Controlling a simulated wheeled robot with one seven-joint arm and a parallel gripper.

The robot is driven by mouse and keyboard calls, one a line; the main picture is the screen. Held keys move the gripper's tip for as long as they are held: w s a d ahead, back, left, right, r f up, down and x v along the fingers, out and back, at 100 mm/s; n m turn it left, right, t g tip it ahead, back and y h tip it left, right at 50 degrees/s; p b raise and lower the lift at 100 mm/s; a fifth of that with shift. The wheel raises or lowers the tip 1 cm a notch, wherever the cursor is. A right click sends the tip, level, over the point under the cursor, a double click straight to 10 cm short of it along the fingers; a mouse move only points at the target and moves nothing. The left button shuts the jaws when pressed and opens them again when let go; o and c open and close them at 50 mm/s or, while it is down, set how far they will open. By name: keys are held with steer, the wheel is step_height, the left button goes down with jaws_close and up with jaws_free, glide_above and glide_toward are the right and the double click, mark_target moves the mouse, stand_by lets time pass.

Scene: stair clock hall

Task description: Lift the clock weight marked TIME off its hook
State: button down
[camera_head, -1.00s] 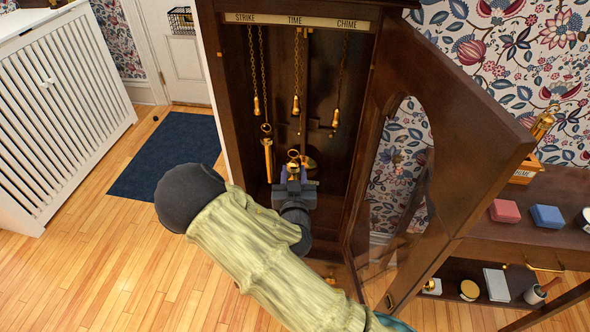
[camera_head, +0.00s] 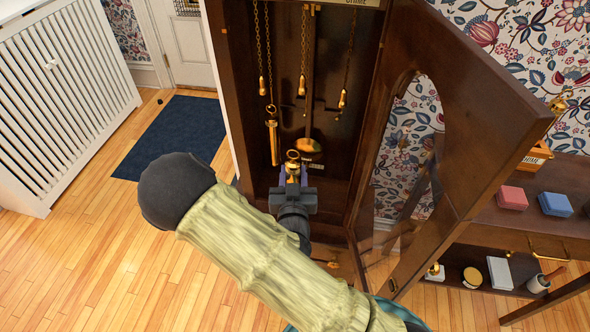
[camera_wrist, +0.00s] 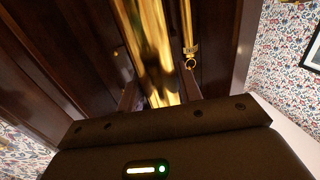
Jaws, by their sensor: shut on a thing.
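My gripper (camera_head: 292,180) is shut on a brass weight (camera_head: 292,166) low in the open clock case (camera_head: 232,80). The weight's top ring shows above the jaws; its lower part and any marking are hidden. In the wrist view the brass weight (camera_wrist: 155,50) is blurred between the fingers. The middle chain's hook (camera_head: 302,88) hangs above it, clear of the ring. In the earlier head view, the plate above that chain reads TIME. A second brass weight (camera_head: 273,140) hangs on the left chain. The right chain's hook (camera_head: 342,100) is empty.
The pendulum bob (camera_head: 307,146) is behind the held weight. The glazed case door (camera_head: 465,120) stands open at right. Beyond it, a side table (camera_head: 550,228) holds a pink box (camera_head: 512,197), a blue box (camera_head: 555,204) and a brass piece on a stand marked CHIME (camera_head: 536,156).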

steer(key=shift+s+a+r+p, duration=0.15)
steer(key=shift+s+p, duration=0.25)
steer(key=shift+s, duration=0.25)
steer(key=shift+s+a+f+p, duration=0.1)
steer(key=shift+s+p, duration=0.3)
steer(key=shift+s, duration=0.25)
steer(key=shift+d, duration=0.1)
